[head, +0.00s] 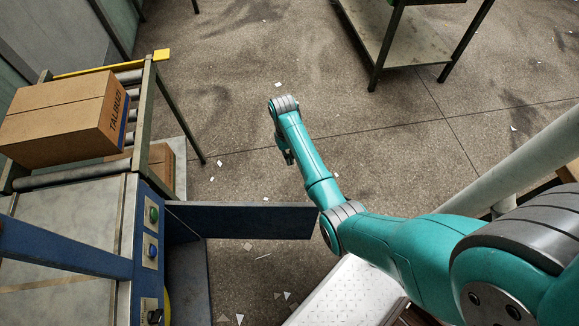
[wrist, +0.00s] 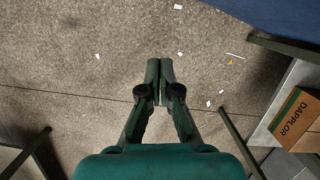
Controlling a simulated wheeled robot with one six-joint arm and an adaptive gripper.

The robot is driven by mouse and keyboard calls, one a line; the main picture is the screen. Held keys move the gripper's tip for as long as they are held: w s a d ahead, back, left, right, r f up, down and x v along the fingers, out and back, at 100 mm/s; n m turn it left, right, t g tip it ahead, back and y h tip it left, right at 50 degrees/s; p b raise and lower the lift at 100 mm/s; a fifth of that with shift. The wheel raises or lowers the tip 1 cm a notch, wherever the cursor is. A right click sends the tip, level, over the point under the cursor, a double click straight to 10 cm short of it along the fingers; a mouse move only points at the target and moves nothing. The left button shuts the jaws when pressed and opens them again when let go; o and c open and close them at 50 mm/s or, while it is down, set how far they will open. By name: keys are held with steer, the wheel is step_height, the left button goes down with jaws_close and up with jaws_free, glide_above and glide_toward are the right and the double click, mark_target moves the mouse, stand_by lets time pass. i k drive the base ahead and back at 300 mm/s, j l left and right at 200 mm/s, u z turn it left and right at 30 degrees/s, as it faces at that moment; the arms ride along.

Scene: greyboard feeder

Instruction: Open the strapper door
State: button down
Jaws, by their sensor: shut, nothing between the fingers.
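The strapper (head: 85,240) is the blue and grey machine at the left, with buttons on its side panel. Its blue door (head: 245,220) stands out from the machine's side to the right, swung open, with a dark space behind its hinge side. A blue panel, apparently the door, fills the top right corner of the wrist view (wrist: 285,14). My gripper (wrist: 160,72) is shut and empty, pointing at the floor. In the head view my gripper (head: 287,157) hangs beyond the door's far side, apart from it. The door's free end is partly close to my arm.
A roller conveyor (head: 70,178) with a large carton (head: 65,118) adjoins the strapper. Another carton (wrist: 298,120) sits low beside it. A metal table (head: 400,45) stands at the back. A pale pipe (head: 500,165) is at the right. Open floor with paper scraps lies between.

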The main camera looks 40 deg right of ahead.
mark_target(245, 220)
steer(key=k+j, duration=0.2)
steer(key=k, duration=0.3)
steer(key=k+j, duration=0.2)
steer(key=k, duration=0.25)
